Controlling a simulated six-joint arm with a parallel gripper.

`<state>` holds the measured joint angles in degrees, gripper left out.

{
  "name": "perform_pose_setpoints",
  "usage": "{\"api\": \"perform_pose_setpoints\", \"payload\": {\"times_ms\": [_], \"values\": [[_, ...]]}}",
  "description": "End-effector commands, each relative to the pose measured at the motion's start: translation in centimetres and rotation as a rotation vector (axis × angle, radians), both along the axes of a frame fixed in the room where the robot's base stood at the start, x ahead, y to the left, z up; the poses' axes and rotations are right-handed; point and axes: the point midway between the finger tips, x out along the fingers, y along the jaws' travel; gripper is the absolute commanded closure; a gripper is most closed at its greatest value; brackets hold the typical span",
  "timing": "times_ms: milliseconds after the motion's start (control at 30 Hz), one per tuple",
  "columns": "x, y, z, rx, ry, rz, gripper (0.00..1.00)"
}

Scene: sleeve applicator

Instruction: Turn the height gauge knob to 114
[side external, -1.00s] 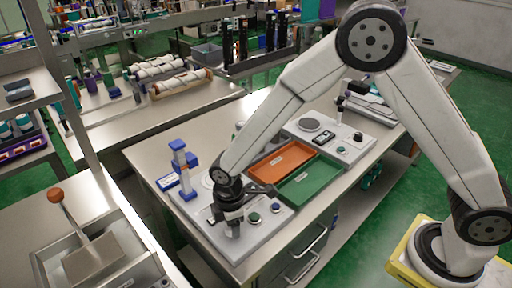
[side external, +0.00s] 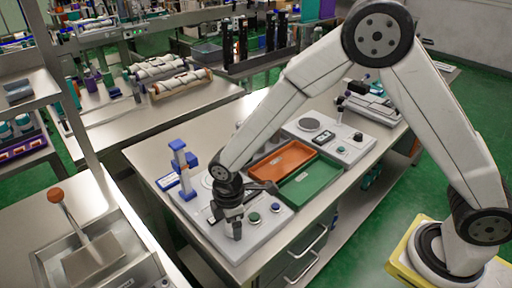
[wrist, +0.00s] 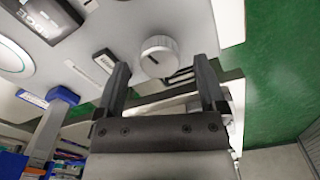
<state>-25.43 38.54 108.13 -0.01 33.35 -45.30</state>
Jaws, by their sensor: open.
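The white round knob (wrist: 158,57) with a ridged rim and a pointer mark stands on the light panel in the wrist view. My gripper (wrist: 161,75) is open, with one dark finger on each side of the knob and a gap to each. In the side view my gripper (side external: 235,232) points down at the front left end of the light device panel (side external: 262,236) and hides the knob.
A blue and white upright stand (side external: 181,168) is behind left. Orange (side external: 282,160) and green (side external: 311,184) trays lie behind right. The bench front edge is close to my gripper.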

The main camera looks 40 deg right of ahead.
Motion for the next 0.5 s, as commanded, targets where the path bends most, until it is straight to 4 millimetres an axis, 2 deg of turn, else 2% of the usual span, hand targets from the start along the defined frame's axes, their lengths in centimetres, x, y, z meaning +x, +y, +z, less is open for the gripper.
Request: {"api": "perform_pose_setpoints", "payload": {"times_ms": [500], "values": [[0.0, 0.0, 5.8, 0.001, -0.001, 0.000, 0.10]]}}
